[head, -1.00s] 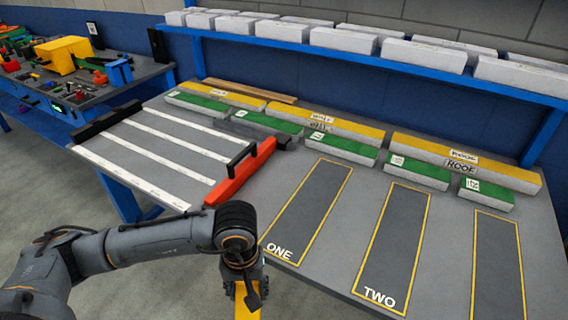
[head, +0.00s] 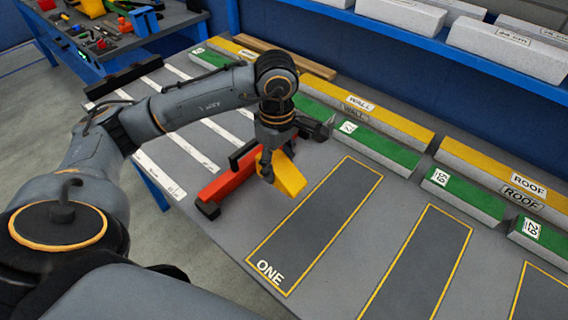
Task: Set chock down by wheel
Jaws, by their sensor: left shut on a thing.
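A yellow block (head: 289,175), which looks like the chock, is held in my left gripper (head: 269,172). The gripper is shut on it and points down over the grey bench (head: 225,232). The block is tilted in the picture, just right of the red bar with black handle (head: 228,186). I cannot tell whether it touches the bench. My arm and gripper hide part of the bar and the bench behind. I see no wheel in this view. My right gripper is not in view.
Yellow-outlined panel ONE (head: 323,225) lies bare to the right, with another outlined area (head: 418,265) beyond it. Green-topped blocks (head: 380,149) and yellow-topped blocks (head: 390,122) line the back. White blocks (head: 400,15) sit on a blue shelf (head: 420,45).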

